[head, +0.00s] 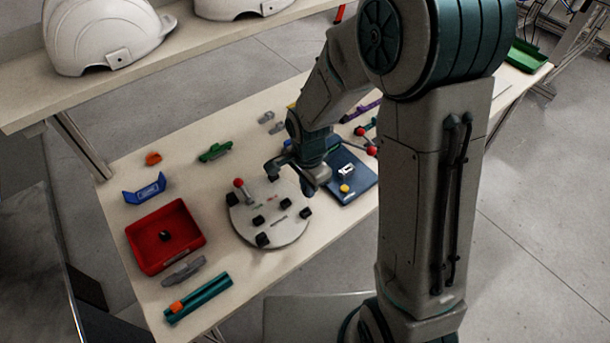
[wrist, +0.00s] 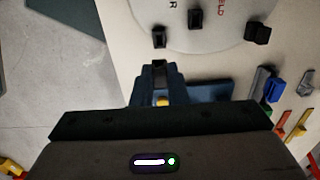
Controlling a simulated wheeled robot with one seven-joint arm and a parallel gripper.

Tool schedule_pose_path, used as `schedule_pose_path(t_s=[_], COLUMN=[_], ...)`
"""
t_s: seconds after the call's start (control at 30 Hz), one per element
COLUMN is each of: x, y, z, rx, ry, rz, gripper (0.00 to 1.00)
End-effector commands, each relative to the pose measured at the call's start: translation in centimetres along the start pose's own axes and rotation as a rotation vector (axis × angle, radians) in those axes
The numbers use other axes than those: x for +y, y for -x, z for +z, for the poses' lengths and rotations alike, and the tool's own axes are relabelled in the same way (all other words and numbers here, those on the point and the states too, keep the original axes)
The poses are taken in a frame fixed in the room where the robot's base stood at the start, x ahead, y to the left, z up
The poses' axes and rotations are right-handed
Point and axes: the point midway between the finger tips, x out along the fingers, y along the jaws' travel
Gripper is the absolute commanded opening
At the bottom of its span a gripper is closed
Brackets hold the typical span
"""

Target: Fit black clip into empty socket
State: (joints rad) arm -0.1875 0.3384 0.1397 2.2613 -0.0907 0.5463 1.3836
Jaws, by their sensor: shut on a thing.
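The pale round disc (head: 262,238) lies on the table with several black clips standing on it, among them one at its front edge (head: 262,240). It also shows at the top of the wrist view (wrist: 225,15), with black clips (wrist: 195,18) on it. My gripper (wrist: 160,70) is shut on a small black clip (wrist: 160,66) between its fingertips. In the head view my gripper (head: 292,178) hangs over the disc's upper right part, and the held clip is hard to make out. An empty socket cannot be told apart clearly.
A red tray (head: 142,258) holding a black piece stands left of the disc. A blue panel (head: 358,172) with a yellow knob lies to its right. A red-topped post (head: 239,183) rises on the disc. A teal rail (head: 207,300) lies at front; a shelf with white helmets (head: 105,35) is behind.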

Motion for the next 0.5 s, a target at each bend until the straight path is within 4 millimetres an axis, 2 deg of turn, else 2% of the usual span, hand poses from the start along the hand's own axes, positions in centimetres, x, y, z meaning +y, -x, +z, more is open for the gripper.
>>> schedule_pose_path(t_s=[0.43, 0.5], x=[-0.2, -0.15], y=[-0.19, -0.7], z=[0.68, 0.62], rx=[0.001, 0.0], ry=[0.013, 0.012], rz=[-0.002, 0.0], gripper=[0.0, 0.0])
